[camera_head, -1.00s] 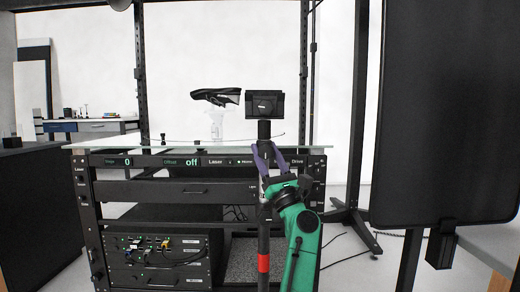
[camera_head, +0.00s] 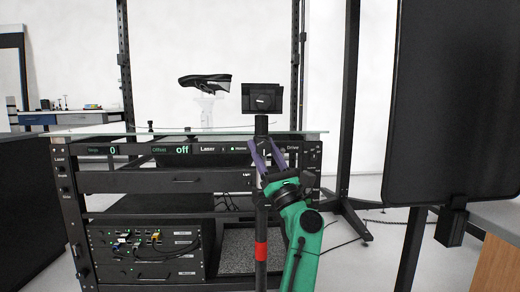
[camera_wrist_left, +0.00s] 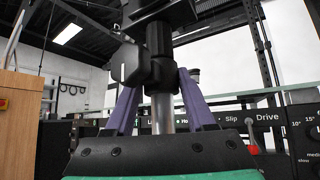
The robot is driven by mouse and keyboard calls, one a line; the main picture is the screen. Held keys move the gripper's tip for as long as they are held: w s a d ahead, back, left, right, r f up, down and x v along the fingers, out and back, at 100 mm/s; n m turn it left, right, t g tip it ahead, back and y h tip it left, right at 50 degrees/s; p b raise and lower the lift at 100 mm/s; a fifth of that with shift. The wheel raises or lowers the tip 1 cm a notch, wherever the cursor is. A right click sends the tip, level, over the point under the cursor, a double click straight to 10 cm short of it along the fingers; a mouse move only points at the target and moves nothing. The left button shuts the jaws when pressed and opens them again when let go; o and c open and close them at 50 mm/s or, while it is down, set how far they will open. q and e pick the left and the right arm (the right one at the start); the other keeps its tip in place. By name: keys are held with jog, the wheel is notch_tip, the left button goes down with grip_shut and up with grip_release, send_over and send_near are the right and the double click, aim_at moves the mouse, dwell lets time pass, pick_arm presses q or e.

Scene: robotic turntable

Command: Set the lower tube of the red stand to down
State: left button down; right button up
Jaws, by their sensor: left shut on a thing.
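The red stand is a slim dark upright pole with a red band (camera_head: 261,251) low on it and a black box-like head (camera_head: 262,98) on top. In the left wrist view a black clamp (camera_wrist_left: 162,72) with a knob sits above a silver tube (camera_wrist_left: 163,115). My left gripper (camera_head: 260,146) has its purple fingers on either side of the pole, just under the head, and is shut on it. The foot of the stand is out of the frame. My right gripper is not in view.
A black instrument cart (camera_head: 180,182) with a glass top stands behind the stand, bearing a dark device (camera_head: 204,81) on a clear support. A large black panel (camera_head: 452,100) stands at the right. Dark legs and cables lie on the floor between them.

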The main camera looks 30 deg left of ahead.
pick_arm(q)
jog(key=shift+s, duration=0.1)
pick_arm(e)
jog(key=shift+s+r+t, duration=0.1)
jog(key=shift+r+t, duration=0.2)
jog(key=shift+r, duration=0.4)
pick_arm(q)
jog(key=shift+c, duration=1.4)
grip_release()
jog(key=shift+d, duration=0.1)
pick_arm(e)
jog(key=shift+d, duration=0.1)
pick_arm(q)
jog(key=shift+d+f, duration=0.1)
jog(key=v, duration=0.7)
jog(key=shift+p, duration=0.4)
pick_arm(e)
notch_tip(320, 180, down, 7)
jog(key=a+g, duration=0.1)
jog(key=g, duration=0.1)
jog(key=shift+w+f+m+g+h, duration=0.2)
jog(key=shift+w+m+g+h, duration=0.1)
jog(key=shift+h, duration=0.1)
